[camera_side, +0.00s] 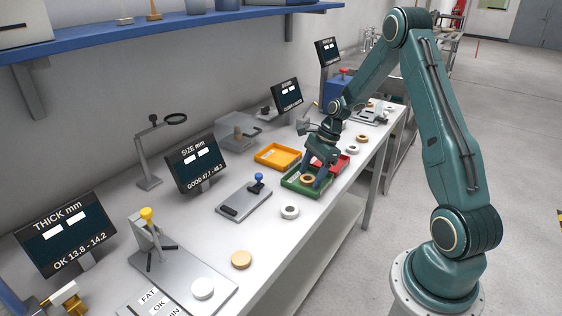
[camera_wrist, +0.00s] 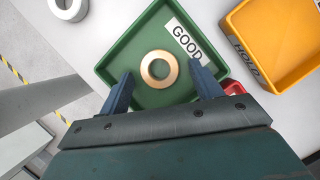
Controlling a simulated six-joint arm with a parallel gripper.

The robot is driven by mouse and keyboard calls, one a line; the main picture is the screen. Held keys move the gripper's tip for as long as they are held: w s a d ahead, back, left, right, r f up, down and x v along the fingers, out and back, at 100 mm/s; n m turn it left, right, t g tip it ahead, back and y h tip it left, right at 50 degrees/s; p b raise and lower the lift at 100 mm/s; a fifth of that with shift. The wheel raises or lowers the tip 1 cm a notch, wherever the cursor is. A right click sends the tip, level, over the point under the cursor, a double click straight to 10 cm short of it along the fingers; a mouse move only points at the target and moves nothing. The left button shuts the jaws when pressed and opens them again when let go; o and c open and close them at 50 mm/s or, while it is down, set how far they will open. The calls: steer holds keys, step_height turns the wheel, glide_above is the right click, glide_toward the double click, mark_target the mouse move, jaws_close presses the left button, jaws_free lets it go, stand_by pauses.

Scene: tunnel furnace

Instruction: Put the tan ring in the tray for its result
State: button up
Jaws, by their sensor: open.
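The tan ring (camera_wrist: 159,68) lies flat on the floor of the green tray labelled GOOD (camera_wrist: 140,28), near its middle. In the side view the ring (camera_side: 307,179) also shows inside the green tray (camera_side: 287,184). My gripper (camera_wrist: 163,76) is open, with one blue finger on each side of the ring and a gap between each finger and it. In the side view my gripper (camera_side: 319,172) reaches down into the green tray. The yellow tray labelled HOLD (camera_wrist: 278,83) is empty where seen. The red tray (camera_side: 343,163) is mostly hidden behind my gripper.
A white ring (camera_side: 290,212) lies on the bench in front of the green tray. A gauge plate with a blue knob (camera_side: 258,180) stands to its left. A SIZE screen (camera_side: 197,163) and a THICK screen (camera_side: 66,234) stand further left. A tan disc (camera_side: 241,260) lies near the front edge.

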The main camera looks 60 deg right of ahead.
steer(key=shift+r, duration=0.1)
steer(key=v, duration=1.2)
steer(key=shift+w+a+r, duration=0.1)
steer(key=shift+a+r, duration=0.05)
steer(key=shift+r, duration=0.05)
stand_by(0.3)
steer(key=s+a+r+n+h, duration=0.35)
steer(key=a+r+n, duration=0.75)
steer(key=a, duration=0.4)
steer(key=s+a+r+n+t, duration=0.1)
steer(key=s+a+n, duration=0.4)
steer(key=s, duration=0.3)
steer(key=s+a+r+n+t, duration=0.1)
steer(key=s+a+n+t, duration=0.1)
steer(key=s+a+n, duration=0.3)
steer(key=shift+s+n, duration=1.4)
steer(key=shift+n, duration=0.1)
steer(key=shift+h, duration=0.25)
